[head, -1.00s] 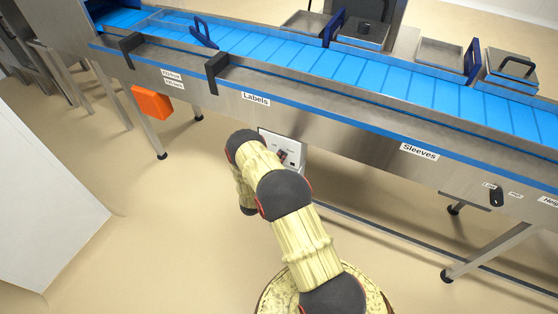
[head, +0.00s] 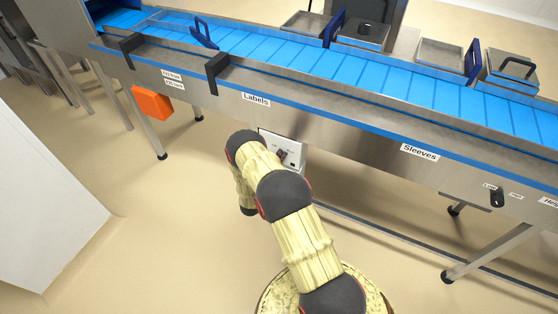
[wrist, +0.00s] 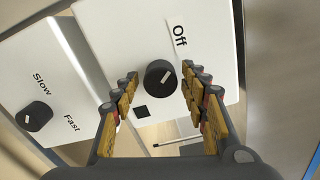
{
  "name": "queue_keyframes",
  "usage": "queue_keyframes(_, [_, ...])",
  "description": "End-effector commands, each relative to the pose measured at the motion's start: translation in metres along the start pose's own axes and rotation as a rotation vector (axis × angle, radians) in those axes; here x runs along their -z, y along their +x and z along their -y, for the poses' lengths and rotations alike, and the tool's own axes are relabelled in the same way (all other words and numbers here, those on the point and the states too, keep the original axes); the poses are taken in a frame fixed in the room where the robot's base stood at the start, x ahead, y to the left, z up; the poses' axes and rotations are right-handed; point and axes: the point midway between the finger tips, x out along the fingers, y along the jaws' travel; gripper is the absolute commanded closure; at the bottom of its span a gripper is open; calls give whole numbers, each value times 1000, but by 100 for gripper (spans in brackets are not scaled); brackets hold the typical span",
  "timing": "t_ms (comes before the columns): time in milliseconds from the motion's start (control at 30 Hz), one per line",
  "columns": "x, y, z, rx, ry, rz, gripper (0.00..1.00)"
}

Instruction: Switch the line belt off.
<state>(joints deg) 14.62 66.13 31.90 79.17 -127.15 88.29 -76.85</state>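The line belt (head: 270,50) is a blue segmented conveyor crossing the head view. Below its front rail is a white control panel (head: 295,152), partly hidden by my arm. In the wrist view the panel (wrist: 120,35) shows a black round knob (wrist: 158,80) with a short white mark, an "Off" label (wrist: 180,35) above it and a black square (wrist: 141,111) below it. The mark slants to the upper right. My gripper (wrist: 160,72) is open, with one finger on each side of the knob. I cannot tell whether the fingers touch it.
A second knob (wrist: 34,116) labelled Slow and Fast is at the left in the wrist view. An orange box (head: 152,102) hangs under the conveyor. Floor (head: 170,230) left of my arm is clear.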

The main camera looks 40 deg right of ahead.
Motion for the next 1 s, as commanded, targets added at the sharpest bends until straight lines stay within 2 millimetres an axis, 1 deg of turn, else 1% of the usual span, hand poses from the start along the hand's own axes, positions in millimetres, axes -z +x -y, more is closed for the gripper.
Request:
queue_keyframes(333, [0,-1,0,0,0,-1,51])
queue_keyframes(467, [-1,-10,0,-1,-1,1,51])
queue_keyframes(567, [-1,-24,0,-1,-2,2,51])
queue_keyframes(800, [-1,-74,-1,-2,-2,3,51])
queue_keyframes(1000, [-1,-106,-1,-1,-1,1,51])
